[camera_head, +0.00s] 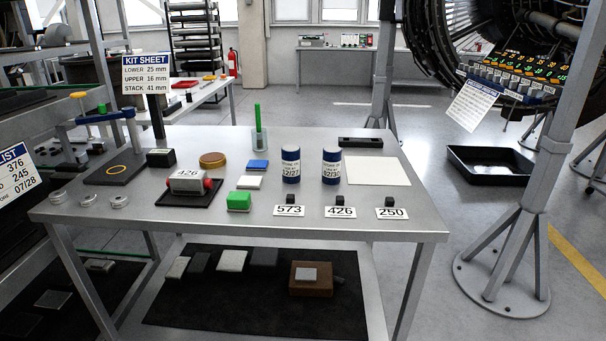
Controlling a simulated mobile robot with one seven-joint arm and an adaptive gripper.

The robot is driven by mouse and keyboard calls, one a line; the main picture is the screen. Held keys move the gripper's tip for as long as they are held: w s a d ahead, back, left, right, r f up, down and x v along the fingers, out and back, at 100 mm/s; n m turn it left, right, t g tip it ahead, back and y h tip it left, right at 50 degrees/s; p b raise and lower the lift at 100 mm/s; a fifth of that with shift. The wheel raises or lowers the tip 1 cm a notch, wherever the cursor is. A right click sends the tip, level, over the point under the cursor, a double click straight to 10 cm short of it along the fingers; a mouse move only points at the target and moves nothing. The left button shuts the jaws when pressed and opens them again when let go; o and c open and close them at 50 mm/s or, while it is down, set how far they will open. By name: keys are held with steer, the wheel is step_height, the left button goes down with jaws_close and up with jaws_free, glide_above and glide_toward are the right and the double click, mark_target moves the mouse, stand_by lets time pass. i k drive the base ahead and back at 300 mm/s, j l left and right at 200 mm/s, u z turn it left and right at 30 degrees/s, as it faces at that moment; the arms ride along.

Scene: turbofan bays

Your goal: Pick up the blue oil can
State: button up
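Two blue cans with white labels stand upright on the metal table. The left blue can (291,165) has a label that appears to read 12/27. The right blue can (331,166) has a label that is partly legible. They stand apart, with a narrow gap between them. Which one is the oil can I cannot tell from the labels. My gripper is not in view.
Number cards 573 (289,211), 426 (340,212) and 250 (392,213) lie along the front edge of the table (300,232). A stand post (560,120) rises at the right.

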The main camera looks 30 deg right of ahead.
mark_target(290, 153)
steer(key=k+j+u, duration=0.15)
steer(key=u, duration=0.35)
steer(key=k+j+u, duration=0.1)
steer(key=j+u, duration=0.15)
steer(key=u, duration=0.25)
steer(key=j+u, duration=0.3)
steer(key=u, duration=0.2)
steer(key=z, duration=2.25)
steer(key=i+j+z, duration=0.15)
steer(key=i, duration=0.3)
steer(key=i+j+z, duration=0.1)
steer(key=i+j, duration=0.3)
